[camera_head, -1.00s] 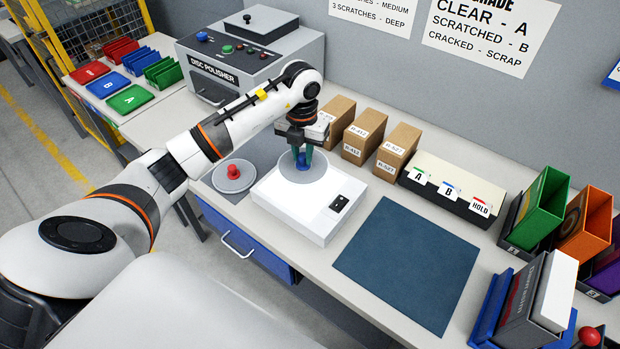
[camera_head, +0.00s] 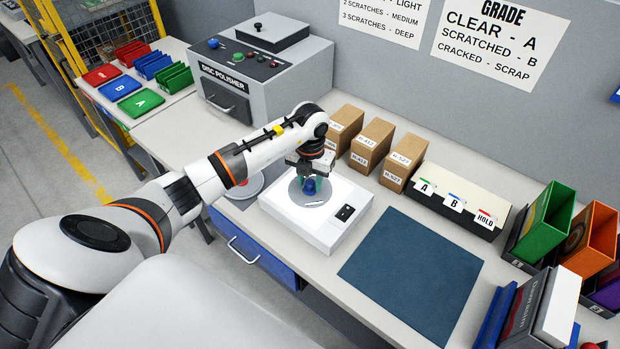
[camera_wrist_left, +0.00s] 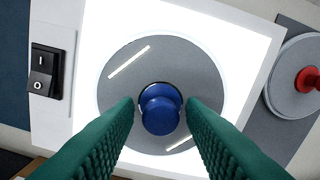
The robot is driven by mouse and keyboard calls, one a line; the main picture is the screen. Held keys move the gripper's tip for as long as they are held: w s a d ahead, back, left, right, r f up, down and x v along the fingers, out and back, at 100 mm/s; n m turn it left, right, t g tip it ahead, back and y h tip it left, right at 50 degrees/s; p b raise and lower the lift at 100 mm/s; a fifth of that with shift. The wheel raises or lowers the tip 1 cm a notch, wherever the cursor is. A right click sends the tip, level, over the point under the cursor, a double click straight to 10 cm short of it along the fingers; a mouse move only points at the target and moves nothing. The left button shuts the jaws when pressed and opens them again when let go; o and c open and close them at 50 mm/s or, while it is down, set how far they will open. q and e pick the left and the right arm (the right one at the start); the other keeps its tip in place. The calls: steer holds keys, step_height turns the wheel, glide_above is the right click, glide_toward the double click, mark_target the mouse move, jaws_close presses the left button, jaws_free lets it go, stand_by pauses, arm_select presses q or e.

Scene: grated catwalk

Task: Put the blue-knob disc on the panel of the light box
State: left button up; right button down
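The blue-knob disc (camera_head: 324,195) lies flat on the bright panel of the white light box (camera_head: 298,230). The wrist view shows the grey disc (camera_wrist_left: 115,85) with two pale streaks and its blue knob (camera_wrist_left: 161,112) in the middle. The bright panel (camera_wrist_left: 240,40) surrounds the disc. My left gripper (camera_head: 309,184) is right over the disc, pointing down. Its green fingers (camera_wrist_left: 161,104) stand on either side of the knob, with a narrow gap on each side. My right gripper is not in view.
A red-knob disc (camera_wrist_left: 294,82) lies on a grey mat beside the light box, partly hidden by my arm in the head view. A blue mat (camera_head: 412,268) is bare at right. Cardboard boxes (camera_head: 371,145) and a card file (camera_head: 455,200) stand behind. The disc polisher (camera_head: 262,70) is at back left.

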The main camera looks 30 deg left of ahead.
mark_target(310, 182)
arm_select(q)
steer(key=shift+o, duration=0.4)
steer(key=shift+r, duration=0.1)
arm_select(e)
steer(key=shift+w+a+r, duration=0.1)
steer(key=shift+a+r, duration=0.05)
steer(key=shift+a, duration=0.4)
arm_select(q)
step_height(310, 182, up, 12)
steer(key=b, duration=0.3)
steer(key=shift+b, duration=0.35)
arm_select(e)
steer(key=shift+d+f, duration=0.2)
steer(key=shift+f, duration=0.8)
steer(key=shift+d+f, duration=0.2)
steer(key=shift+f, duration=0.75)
